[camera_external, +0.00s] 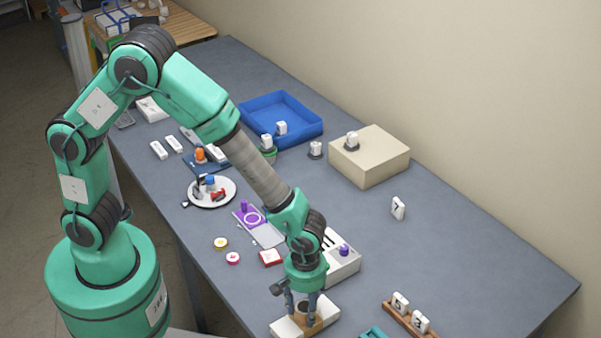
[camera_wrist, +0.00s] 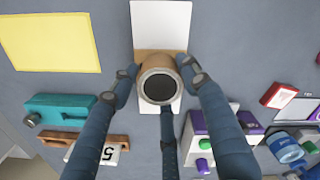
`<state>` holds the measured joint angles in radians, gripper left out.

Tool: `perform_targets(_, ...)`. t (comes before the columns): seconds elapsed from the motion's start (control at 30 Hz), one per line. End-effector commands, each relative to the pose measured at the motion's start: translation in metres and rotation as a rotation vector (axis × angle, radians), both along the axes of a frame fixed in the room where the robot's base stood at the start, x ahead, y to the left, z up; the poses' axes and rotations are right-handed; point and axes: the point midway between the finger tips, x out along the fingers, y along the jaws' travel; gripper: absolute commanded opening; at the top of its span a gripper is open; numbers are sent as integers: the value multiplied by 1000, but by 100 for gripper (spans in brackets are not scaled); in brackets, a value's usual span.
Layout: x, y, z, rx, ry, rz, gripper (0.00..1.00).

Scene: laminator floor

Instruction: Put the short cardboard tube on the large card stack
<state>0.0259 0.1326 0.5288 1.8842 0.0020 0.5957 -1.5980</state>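The short cardboard tube (camera_wrist: 161,87) is tan with a dark open end and shows between my fingers. In the external view the tube (camera_external: 305,307) is partly hidden by my gripper (camera_external: 304,302). The fingers are closed in around the tube, with tips against its sides. Below it is a white card stack with a brown band (camera_wrist: 160,25), which also shows in the external view at the near edge of the bench (camera_external: 284,328). The tube is over the band; I cannot tell whether it touches the stack.
A white box with a purple knob (camera_external: 345,262) stands just behind my gripper. A wooden rack with numbered tags (camera_external: 400,312) and a teal item (camera_external: 373,333) are to the right. A beige box (camera_external: 370,160) and blue tray (camera_external: 300,110) are farther back. The right side is mostly clear.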

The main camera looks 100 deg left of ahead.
Motion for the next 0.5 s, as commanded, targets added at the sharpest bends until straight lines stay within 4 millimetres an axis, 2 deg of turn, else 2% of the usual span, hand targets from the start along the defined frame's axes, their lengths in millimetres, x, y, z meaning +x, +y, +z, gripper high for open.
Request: perform_targets(0.5,0,0,6,0,-1,0,61)
